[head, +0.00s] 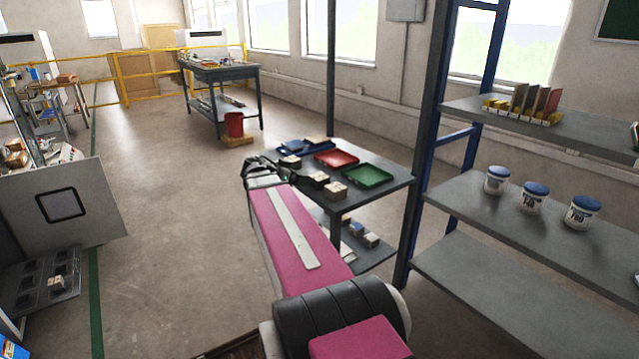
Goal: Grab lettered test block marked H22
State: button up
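My arm reaches forward, and my gripper (262,168) is at the left edge of a dark grey table (395,178). The gripper is small and seen from behind, so I cannot tell whether it is open or holds anything. More blocks (371,240) sit on the table's lower shelf. No lettering is readable, so I cannot tell which block is H22.
A red tray (336,158), a green tray (368,175) and a blue tray (290,147) lie on the table. A blue-posted rack (490,205) with white tubs (532,198) stands close on the right. Open floor (180,190) lies to the left.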

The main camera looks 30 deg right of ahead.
aim_at(318, 177)
jog(key=x, duration=1.1)
jog(key=shift+r, duration=0.15)
jog(key=c, duration=1.2)
jog(key=shift+c, duration=0.2)
jog(key=shift+r, duration=0.2)
